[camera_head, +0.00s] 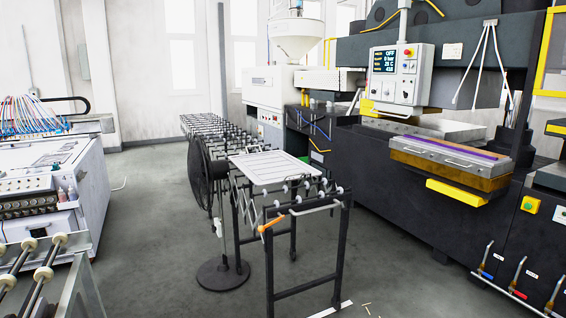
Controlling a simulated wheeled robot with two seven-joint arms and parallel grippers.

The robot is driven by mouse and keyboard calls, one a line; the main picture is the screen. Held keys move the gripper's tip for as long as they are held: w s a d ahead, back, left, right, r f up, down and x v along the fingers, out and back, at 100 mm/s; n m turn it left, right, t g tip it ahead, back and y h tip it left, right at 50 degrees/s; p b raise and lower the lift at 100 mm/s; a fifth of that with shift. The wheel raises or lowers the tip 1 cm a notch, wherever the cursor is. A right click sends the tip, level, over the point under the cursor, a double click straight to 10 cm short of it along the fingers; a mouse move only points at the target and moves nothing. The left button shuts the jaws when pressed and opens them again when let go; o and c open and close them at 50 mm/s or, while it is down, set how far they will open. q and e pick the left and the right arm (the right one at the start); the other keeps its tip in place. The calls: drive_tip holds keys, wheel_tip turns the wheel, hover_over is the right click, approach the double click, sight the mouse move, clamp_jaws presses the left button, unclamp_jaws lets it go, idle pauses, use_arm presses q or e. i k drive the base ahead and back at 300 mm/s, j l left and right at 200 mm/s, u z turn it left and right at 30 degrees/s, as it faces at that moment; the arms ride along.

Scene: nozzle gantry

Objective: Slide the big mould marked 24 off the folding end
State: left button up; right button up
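A folding roller conveyor (278,197) on black legs runs from the near middle of the view toward the back. Its near end has a light bar and an orange handle (271,223). A flat pale panel with dark line markings (262,166) lies level above the rollers, a little behind the near end. I cannot read a 24 on anything, so I cannot tell which thing is the big mould. Neither of my grippers shows in this view.
A black round fan (201,172) on a stand (223,273) is close to the conveyor's left side. A large dark machine with an orange-brown block (450,162) stands to the right. White equipment (55,190) and another roller frame (40,280) stand left. Grey floor is open between.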

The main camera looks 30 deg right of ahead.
sight(263, 169)
drive_tip(key=i+l+u, duration=0.35)
drive_tip(key=l, duration=1.15)
drive_tip(key=i+l+u, duration=0.2)
drive_tip(key=l+u, duration=0.15)
drive_tip(key=l, duration=1.2)
drive_tip(key=l+u, duration=0.35)
drive_tip(key=l, duration=1.25)
